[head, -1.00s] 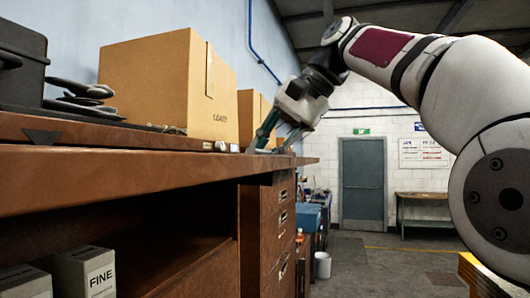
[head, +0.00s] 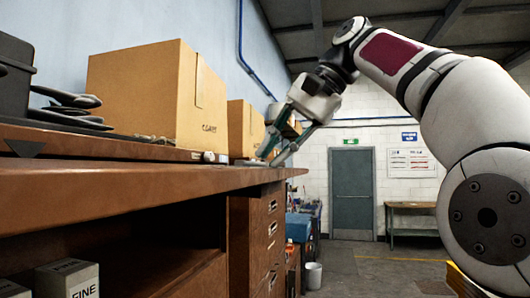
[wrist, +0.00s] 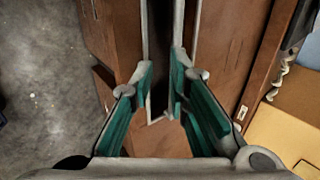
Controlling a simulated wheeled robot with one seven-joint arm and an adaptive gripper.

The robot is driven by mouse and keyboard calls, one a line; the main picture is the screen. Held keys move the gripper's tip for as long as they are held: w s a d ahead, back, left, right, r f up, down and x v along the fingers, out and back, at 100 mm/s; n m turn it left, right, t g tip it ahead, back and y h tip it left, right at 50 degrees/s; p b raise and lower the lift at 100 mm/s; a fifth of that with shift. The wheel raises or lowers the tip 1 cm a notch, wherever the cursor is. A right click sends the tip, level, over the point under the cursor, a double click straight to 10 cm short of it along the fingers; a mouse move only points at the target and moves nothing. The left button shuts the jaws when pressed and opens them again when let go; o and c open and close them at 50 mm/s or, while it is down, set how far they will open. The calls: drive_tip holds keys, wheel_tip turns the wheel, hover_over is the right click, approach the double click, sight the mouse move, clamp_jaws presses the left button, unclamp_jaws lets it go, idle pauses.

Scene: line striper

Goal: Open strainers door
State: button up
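No door marked strainers can be read in either view. The wooden workbench (head: 150,182) has a drawer cabinet (head: 270,228) with small metal handles at its far end. My gripper (head: 268,160) points down at the bench top's far end, past the cardboard boxes. In the wrist view my gripper (wrist: 160,85) has its two teal-padded fingers apart. Brown wooden panels (wrist: 225,50) with a dark gap lie below it. A thin pale angled piece shows between the fingers; I cannot tell whether it is a handle. No held object is visible.
A large cardboard box (head: 150,97) and a smaller one (head: 245,128) stand on the bench. Small boxes, one marked FINE (head: 68,280), sit on the open shelf below. A grey door (head: 353,195) is in the far wall. Floor to the right is mostly clear.

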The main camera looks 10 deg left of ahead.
drive_tip(key=d, duration=0.9)
drive_tip(key=shift+s+d, duration=0.35)
drive_tip(key=shift+f, duration=0.1)
drive_tip(key=s+d+f+t+h+b, duration=0.1)
drive_tip(key=s+d+f, duration=0.3)
drive_tip(key=f, duration=0.8)
drive_tip(key=s+d+f+t+h+b, duration=0.2)
drive_tip(key=d+f, duration=0.5)
drive_tip(key=f, duration=0.6)
drive_tip(key=s+d+f+t+h+b, duration=0.2)
drive_tip(key=s+d+f, duration=0.4)
drive_tip(key=f, duration=0.7)
drive_tip(key=s+h+b, duration=0.1)
drive_tip(key=s+h, duration=0.1)
drive_tip(key=shift+s+d+n+h, duration=0.15)
drive_tip(key=shift+s+n+h, duration=0.1)
drive_tip(key=shift+n+h, duration=0.15)
